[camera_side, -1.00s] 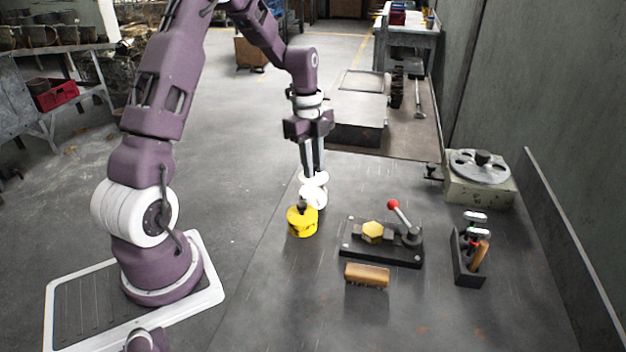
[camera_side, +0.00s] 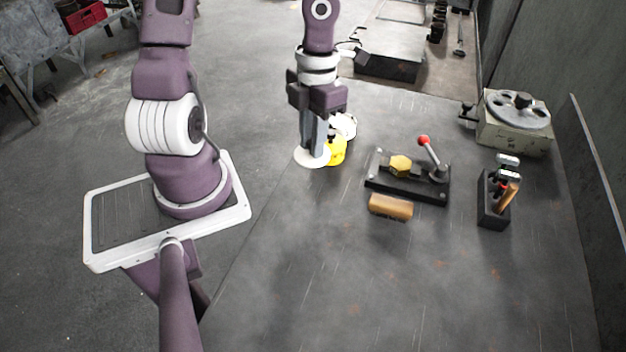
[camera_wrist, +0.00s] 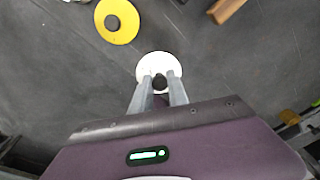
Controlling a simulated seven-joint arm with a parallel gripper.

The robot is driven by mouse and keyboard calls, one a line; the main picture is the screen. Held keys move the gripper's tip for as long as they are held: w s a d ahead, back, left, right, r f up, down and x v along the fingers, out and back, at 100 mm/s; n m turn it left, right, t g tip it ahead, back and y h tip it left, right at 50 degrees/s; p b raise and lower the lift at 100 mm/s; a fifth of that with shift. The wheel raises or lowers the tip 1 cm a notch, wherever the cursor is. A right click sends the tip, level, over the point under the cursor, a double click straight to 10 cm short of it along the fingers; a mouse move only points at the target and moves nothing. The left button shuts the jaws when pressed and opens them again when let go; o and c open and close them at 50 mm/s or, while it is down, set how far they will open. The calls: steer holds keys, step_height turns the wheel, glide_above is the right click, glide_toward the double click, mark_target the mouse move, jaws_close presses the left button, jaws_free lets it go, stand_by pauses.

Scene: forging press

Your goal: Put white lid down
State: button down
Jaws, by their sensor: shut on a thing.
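The white lid (camera_side: 312,157) is a flat round disc with a dark knob, which shows in the wrist view (camera_wrist: 160,82). My gripper (camera_side: 313,150) points down and is shut on the knob; in the wrist view its fingertips (camera_wrist: 160,80) stand on either side of it. I cannot tell whether the lid touches the table or hangs just above it. A white pot (camera_side: 344,124) stands behind the yellow one, partly hidden.
To the right are a black fixture (camera_side: 413,187) with a red-knobbed lever, a tan block (camera_side: 390,207), a black tool holder (camera_side: 492,208) and a grey-green rotary device (camera_side: 515,128). The front of the table (camera_side: 400,290) is clear. The table's left edge runs close to the lid.

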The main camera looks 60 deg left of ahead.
step_height(320, 180, down, 9)
steer(key=shift+r, duration=0.15)
steer(key=c, duration=1.3)
jaws_free()
